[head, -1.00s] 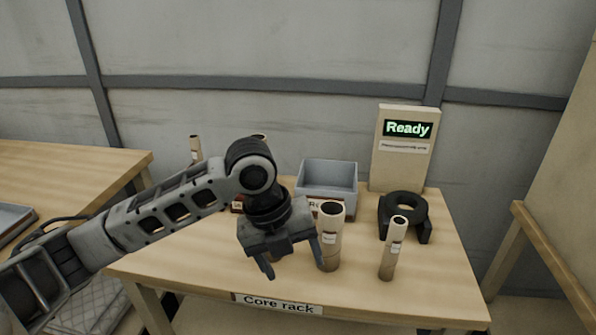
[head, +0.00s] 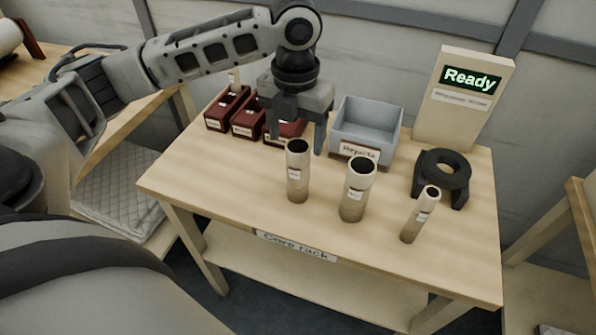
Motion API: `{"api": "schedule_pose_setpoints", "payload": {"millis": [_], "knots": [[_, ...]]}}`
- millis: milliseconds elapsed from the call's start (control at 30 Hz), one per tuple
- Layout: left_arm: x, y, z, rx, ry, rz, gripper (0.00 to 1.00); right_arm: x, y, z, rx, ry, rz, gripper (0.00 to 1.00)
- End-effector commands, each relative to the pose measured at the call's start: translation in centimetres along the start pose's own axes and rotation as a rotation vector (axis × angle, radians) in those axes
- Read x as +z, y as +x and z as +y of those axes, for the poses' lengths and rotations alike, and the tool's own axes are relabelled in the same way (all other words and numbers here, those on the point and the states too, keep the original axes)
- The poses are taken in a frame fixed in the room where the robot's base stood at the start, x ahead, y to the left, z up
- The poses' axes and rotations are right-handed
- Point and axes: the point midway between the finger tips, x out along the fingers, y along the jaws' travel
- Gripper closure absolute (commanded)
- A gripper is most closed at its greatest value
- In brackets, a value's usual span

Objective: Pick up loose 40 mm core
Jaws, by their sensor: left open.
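Three loose cardboard cores stand upright on the core rack table (head: 210,185). The left core (head: 298,175) is of middling width, the middle core (head: 355,195) is the widest and the right core (head: 420,215) is the thinnest. Each has a small white label too small to read, so I cannot tell which is 40 mm. My left gripper (head: 296,138) is open and empty, pointing down, with its fingers just behind and above the left core in the picture. I cannot tell whether it touches the core. My right gripper is out of view.
Red bins (head: 227,108) stand at the back left, partly behind my gripper. A grey Rejects bin (head: 367,122) stands behind the cores. A black ring-shaped holder (head: 441,172) and a "Ready" sign panel (head: 462,100) are at right. The table's front left is clear.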

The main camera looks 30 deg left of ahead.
Motion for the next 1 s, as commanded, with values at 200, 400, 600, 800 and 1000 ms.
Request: {"api": "schedule_pose_setpoints", "payload": {"millis": [200, 400, 600, 800, 1000], "knots": [[0.0, 2.5, 0.0, 0.000, -0.001, 0.001, 0.32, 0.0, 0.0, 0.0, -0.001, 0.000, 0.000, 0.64], [0.1, 4.3, -0.1, 0.001, 0.000, 0.003, 0.32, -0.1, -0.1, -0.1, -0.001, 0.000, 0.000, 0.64], [0.2, 7.2, -0.1, 0.000, -0.001, 0.002, 0.32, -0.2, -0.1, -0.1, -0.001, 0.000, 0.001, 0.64], [0.3, 7.9, -0.1, 0.000, 0.000, -0.002, 0.32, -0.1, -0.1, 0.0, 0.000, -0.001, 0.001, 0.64], [0.3, 7.9, -0.2, 0.000, 0.000, -0.002, 0.52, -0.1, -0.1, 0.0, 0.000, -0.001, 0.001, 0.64]]}}
